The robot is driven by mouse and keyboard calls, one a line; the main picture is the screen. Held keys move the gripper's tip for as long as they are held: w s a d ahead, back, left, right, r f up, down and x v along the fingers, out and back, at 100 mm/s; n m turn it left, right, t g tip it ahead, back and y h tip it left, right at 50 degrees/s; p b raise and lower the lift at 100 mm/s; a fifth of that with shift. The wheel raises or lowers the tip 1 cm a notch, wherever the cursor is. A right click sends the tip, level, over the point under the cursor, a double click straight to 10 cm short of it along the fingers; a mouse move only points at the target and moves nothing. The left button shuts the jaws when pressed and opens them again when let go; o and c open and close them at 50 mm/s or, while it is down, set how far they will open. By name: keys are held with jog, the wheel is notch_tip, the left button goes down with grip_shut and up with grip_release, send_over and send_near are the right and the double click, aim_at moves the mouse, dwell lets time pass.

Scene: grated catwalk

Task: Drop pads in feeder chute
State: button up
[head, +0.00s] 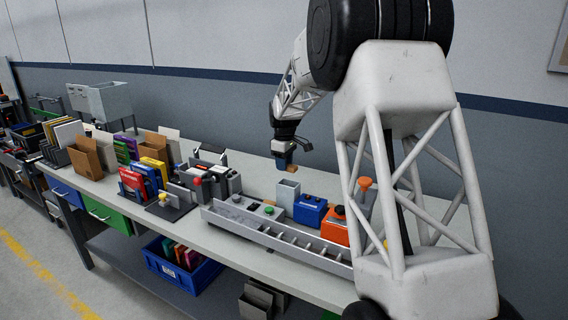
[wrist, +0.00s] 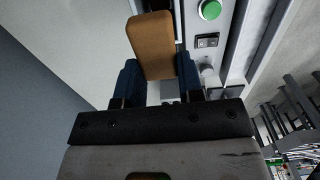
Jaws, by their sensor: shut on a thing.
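My gripper (head: 285,163) hangs over the bench in the head view, with its blue fingers pointing down. It is shut on a brown-orange pad (head: 293,169), which also shows between the blue fingers in the wrist view (wrist: 152,45). A grey upright box-shaped chute (head: 288,193), apparently the feeder chute, stands on the bench below the gripper. The pad appears to be above it and apart from it. I cannot tell whether the pad is lined up with the chute's mouth. No other loose pads can be made out.
A long grey conveyor-like tray (head: 270,232) with a green button (head: 268,210) runs along the bench front. A blue box (head: 311,210) and an orange box (head: 336,226) stand right of the chute. Several cartons, folders and devices crowd the left. A blue crate (head: 195,280) sits below.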

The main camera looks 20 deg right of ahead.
jog(key=shift+f, duration=0.25)
jog(key=shift+f, duration=2.05)
jog(key=o, duration=1.5)
jog(key=shift+c, duration=0.2)
jog(key=shift+r, duration=0.1)
jog(key=shift+r, duration=2.9)
